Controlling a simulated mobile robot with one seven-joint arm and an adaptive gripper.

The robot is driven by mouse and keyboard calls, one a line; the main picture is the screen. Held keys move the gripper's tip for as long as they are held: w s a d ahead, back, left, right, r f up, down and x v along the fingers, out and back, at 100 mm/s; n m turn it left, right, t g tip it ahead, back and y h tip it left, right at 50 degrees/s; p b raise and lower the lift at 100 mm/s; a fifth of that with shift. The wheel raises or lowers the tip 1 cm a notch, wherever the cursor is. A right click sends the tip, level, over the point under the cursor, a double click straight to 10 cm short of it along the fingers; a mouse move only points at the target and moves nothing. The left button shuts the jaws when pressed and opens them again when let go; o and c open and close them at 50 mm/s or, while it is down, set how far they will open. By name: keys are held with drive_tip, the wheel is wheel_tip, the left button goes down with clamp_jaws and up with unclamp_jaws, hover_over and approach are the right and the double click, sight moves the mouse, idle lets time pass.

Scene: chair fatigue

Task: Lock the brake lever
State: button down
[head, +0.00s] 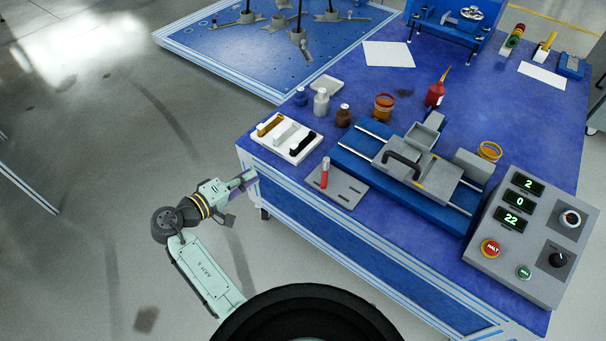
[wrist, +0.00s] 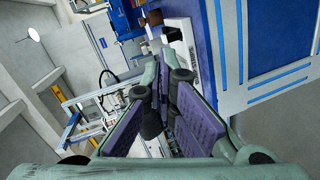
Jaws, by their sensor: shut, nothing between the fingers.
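A small upright lever with a red grip (head: 324,172) stands on a grey plate (head: 345,190) at the bench's near left edge; it looks like the brake lever. My gripper (head: 246,181) is at the bench's near left corner, left of the lever and clearly apart from it. Its purple-padded fingers are shut and empty; they also show in the wrist view (wrist: 160,72). I cannot make out the lever in the wrist view.
A blue slide fixture (head: 350,150) with a grey carriage stands behind the lever. A control box (head: 520,270) is at the right. Bottles and jars stand behind the tray. Floor left of the bench (head: 100,200) is clear.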

drive_tip(key=d+h, duration=0.1)
drive_tip(key=s+d+f+g+h, duration=0.1)
drive_tip(key=d, duration=0.1)
drive_tip(key=s+d+f+h, duration=0.1)
drive_tip(key=shift+d+f+m, duration=0.1)
drive_tip(key=shift+d+m, duration=0.05)
drive_tip(key=shift+m, duration=0.15)
drive_tip(key=p, duration=0.3)
approach(325, 174)
drive_tip(key=shift+w+d+f, duration=0.1)
drive_tip(key=shift+w+d, duration=0.35)
drive_tip(key=shift+w, duration=0.35)
drive_tip(key=shift+w+d+f, duration=0.15)
drive_tip(key=shift+w+d, duration=0.3)
drive_tip(key=shift+w, duration=0.35)
drive_tip(key=shift+w+d+f, duration=0.1)
drive_tip(key=shift+w+d, duration=0.35)
drive_tip(key=shift+w, duration=0.35)
